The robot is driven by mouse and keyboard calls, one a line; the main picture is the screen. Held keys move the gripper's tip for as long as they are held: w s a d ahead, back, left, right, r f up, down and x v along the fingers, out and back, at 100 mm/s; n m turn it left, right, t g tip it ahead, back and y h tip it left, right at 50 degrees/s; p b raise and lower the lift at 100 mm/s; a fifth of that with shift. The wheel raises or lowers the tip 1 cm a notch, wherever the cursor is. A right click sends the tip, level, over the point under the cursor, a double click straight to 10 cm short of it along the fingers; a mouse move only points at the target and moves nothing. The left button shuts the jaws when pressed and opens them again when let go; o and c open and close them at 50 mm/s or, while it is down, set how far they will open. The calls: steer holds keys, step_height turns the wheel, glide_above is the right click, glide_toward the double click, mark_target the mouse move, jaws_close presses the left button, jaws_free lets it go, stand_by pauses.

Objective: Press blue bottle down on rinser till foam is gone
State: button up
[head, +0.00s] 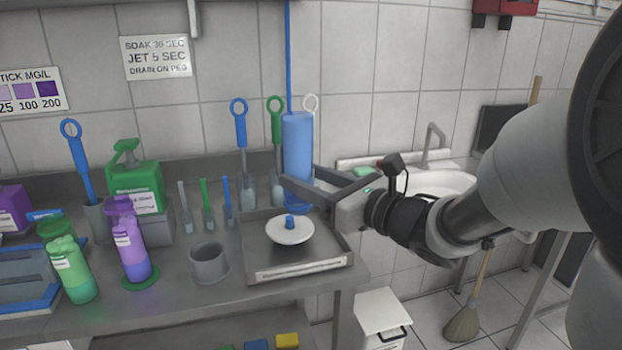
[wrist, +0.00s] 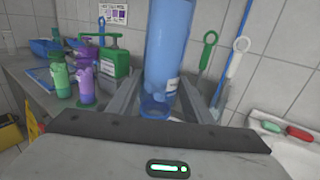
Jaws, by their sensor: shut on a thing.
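The blue bottle (head: 298,145) is upright, held between the fingers of my gripper (head: 301,183). In the wrist view the bottle (wrist: 168,45) stands between both fingers, with a clear blue ring-like part below it. The rinser (head: 290,232) is a white disc with a small blue nozzle in the middle, set in a grey metal tray (head: 268,267). In the head view the bottle appears above and behind the rinser, apart from the nozzle. Foam inside the bottle cannot be made out.
A grey cup (head: 208,262) stands left of the tray. Purple (head: 131,250) and green (head: 72,270) bottles stand further left. Brushes with ring handles (head: 240,125) hang or stand along the back wall. A sink (head: 440,187) lies to the right.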

steer(key=w+a+f+b, duration=0.3)
steer(key=w+f, duration=0.4)
steer(key=w, duration=0.3)
steer(key=shift+b, duration=0.65)
stand_by(0.4)
steer(key=shift+d+f+b, duration=0.1)
steer(key=shift+d+b, duration=0.05)
steer(key=shift+b, duration=0.7)
steer(key=shift+f, duration=0.5)
stand_by(0.4)
steer(key=shift+f, duration=0.55)
steer(key=shift+f, duration=0.1)
steer(key=shift+f, duration=0.55)
